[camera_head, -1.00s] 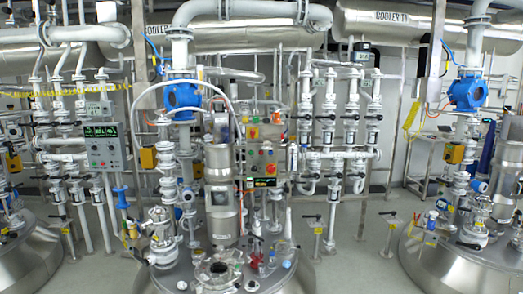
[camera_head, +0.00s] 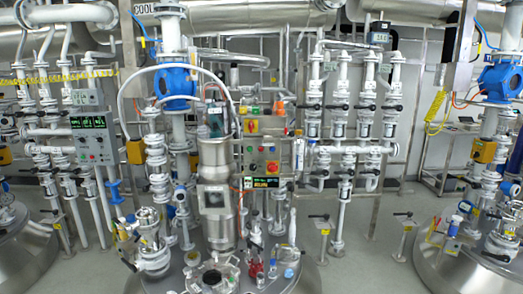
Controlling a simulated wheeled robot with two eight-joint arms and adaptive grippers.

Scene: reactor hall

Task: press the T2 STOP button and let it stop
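A grey control panel (camera_head: 262,158) with several round coloured buttons stands in the middle, behind the central reactor vessel (camera_head: 180,270). A red button (camera_head: 271,166) shows on its right side. The labels are too small to read, so I cannot tell which button is T2 STOP. A lit display (camera_head: 262,183) with yellowish text is at the panel's foot. A switch box (camera_head: 265,126) with a red-and-yellow knob is above it. Neither of my grippers is in view.
A steel column (camera_head: 215,190) stands left of the panel. Red-capped glassware (camera_head: 254,270) sits on the vessel lid in front. Another grey panel (camera_head: 92,135) with a green display is at left. Another vessel (camera_head: 460,265) is at right.

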